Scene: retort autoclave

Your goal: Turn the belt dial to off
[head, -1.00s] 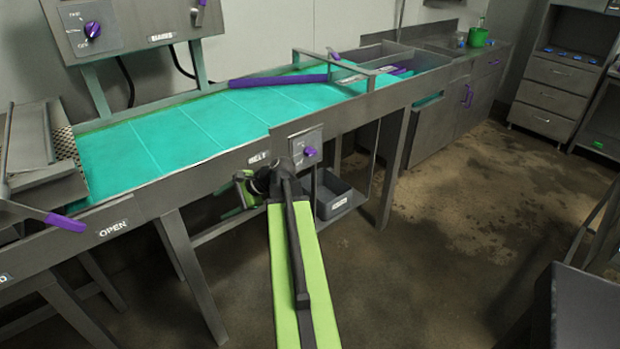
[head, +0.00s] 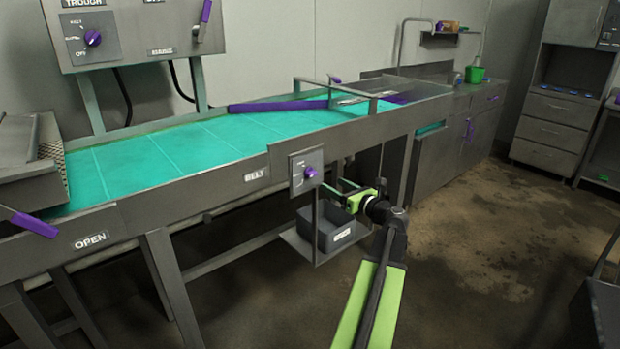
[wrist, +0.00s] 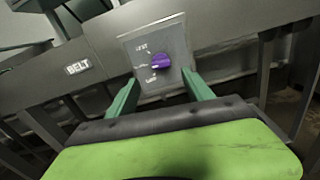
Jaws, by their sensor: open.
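The belt dial is a purple knob (head: 310,172) on a grey plate (head: 296,184) on the front rail of the conveyor, just right of the BELT label (head: 256,174). In the wrist view the purple knob (wrist: 162,62) sits on its plate (wrist: 150,44) with small white markings around it, too blurred to read surely. My gripper (head: 334,188) has green fingers spread apart, empty, just right of and close to the knob. In the wrist view the two fingers of my gripper (wrist: 160,92) stand below the knob on either side, apart from it.
A dark bin (head: 328,230) sits on a low shelf under the dial. The turquoise belt (head: 160,150) runs behind the rail. Another purple dial (head: 93,38) is on the upper-left panel. A purple lever (head: 35,223) sticks out by the OPEN label. The floor at right is open.

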